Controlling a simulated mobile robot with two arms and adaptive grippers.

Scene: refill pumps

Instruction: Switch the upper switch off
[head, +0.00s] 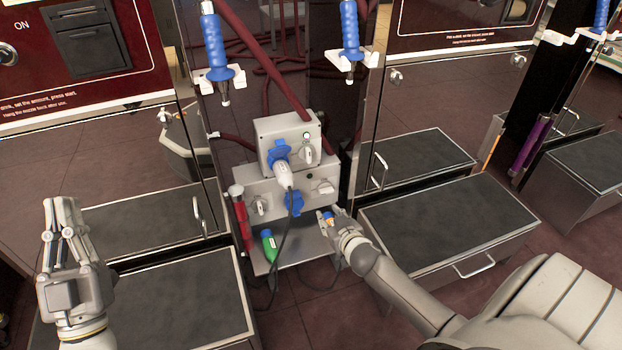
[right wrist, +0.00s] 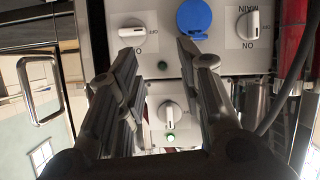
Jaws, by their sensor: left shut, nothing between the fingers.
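The upper switch (head: 307,155) is a white rotary knob at the right of the upper grey box (head: 272,132). A green lamp (head: 307,135) shows above it. In the right wrist view, where the boxes appear upside down, the upper switch (right wrist: 168,113) shows between the fingers with its handle roughly upright in the picture. My right gripper (head: 329,216) is open, below and right of the upper switch, near the lower box; it also shows in the right wrist view (right wrist: 160,48), with nothing visibly held. My left gripper (head: 62,207) is shut and empty at the far left.
The lower grey box (head: 275,191) has a left knob (head: 260,205), a blue socket (head: 293,203) and a right knob (head: 325,187). A green connector (head: 269,245) stands below.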

